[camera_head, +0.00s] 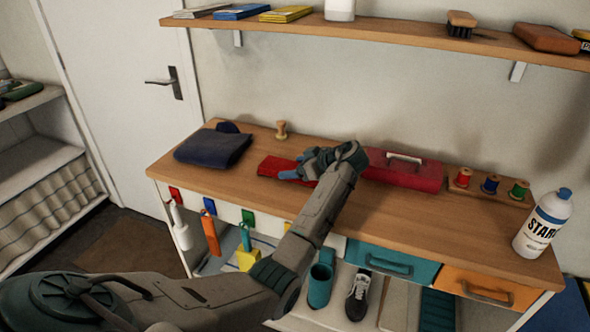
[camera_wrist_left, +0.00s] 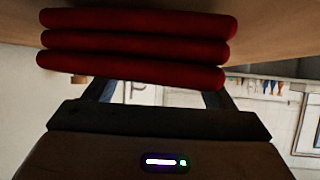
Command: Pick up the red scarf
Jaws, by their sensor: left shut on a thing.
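The red scarf (camera_head: 276,167) is folded and lies at the middle of the wooden counter, low at its surface. My left gripper (camera_head: 306,170) reaches over the counter from the front and is shut on the scarf's right part, which it partly hides. In the left wrist view the scarf (camera_wrist_left: 135,47) shows as several stacked red folds across the top, with the gripper's fingers (camera_wrist_left: 155,92) at both sides beneath. I cannot tell whether the scarf is clear of the counter. My right gripper is not in view.
A red toolbox (camera_head: 405,172) stands just right of my gripper. A folded navy cloth (camera_head: 212,149) and a wooden spool (camera_head: 281,130) are to the left and behind. Thread spools (camera_head: 490,185) and a starch bottle (camera_head: 543,222) stand at the right. A shelf (camera_head: 380,27) runs above.

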